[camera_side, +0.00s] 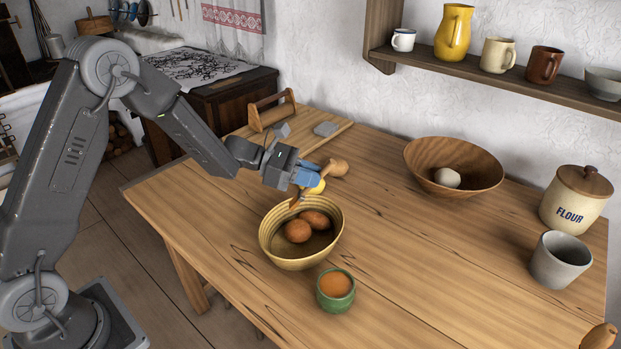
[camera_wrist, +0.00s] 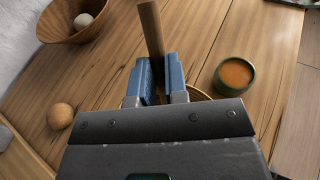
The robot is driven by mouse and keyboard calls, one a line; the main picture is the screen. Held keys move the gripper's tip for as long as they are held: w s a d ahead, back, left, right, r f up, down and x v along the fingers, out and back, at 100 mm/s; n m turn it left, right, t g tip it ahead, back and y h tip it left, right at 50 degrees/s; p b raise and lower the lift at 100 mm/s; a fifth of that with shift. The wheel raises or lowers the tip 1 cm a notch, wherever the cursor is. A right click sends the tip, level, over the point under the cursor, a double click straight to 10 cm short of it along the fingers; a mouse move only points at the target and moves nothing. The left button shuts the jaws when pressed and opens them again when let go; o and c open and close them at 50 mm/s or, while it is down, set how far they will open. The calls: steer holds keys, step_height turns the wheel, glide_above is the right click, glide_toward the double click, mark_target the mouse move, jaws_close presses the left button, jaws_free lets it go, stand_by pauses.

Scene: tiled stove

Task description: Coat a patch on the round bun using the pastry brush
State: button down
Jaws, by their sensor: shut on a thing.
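My gripper (camera_side: 308,178) is shut on the pastry brush (camera_side: 297,200), whose wooden handle also shows between the blue fingers in the wrist view (camera_wrist: 151,30). The brush is tilted, its lower end above the far rim of a yellow-tan bowl (camera_side: 270,253). I cannot make out the bristles. In the bowl lie a round brown bun (camera_side: 298,231) and a longer brown bun (camera_side: 316,219). The brush looks apart from both. A green cup (camera_side: 335,298) of orange liquid stands in front of the bowl; it also shows in the wrist view (camera_wrist: 234,76).
A tan ball-like thing (camera_side: 338,168) lies beyond my gripper; a yellow thing (camera_side: 316,187) is partly hidden behind it. A wooden bowl (camera_side: 470,158) holding a pale ball, a flour jar (camera_side: 575,200) and a grey cup (camera_side: 560,262) stand at right. The table's middle is clear.

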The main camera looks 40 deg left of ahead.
mark_target(294, 199)
steer(key=shift+f, duration=3.7)
steer(key=shift+w+a+f, duration=0.5)
steer(key=shift+w+a, duration=0.45)
steer(key=shift+w, duration=1.95)
steer(key=shift+s+d, duration=0.35)
steer(key=shift+s, duration=0.65)
steer(key=shift+s+d, duration=0.3)
steer(key=shift+s, duration=0.7)
steer(key=shift+s+d, duration=0.35)
steer(key=shift+s, duration=0.65)
steer(key=shift+a, duration=0.75)
steer(key=shift+w+a+f, duration=0.2)
steer(key=shift+w+a, duration=0.1)
steer(key=shift+w, duration=0.65)
steer(key=shift+w+a+f, duration=0.25)
steer(key=shift+w+a, duration=0.05)
steer(key=shift+w, duration=0.7)
steer(key=shift+w+a+f, duration=0.2)
steer(key=shift+w+a, duration=0.1)
steer(key=shift+w, duration=0.65)
steer(key=s+d, duration=0.2)
steer(key=s, duration=0.4)
step_height(294, 199, up, 8)
steer(key=shift+r, duration=0.8)
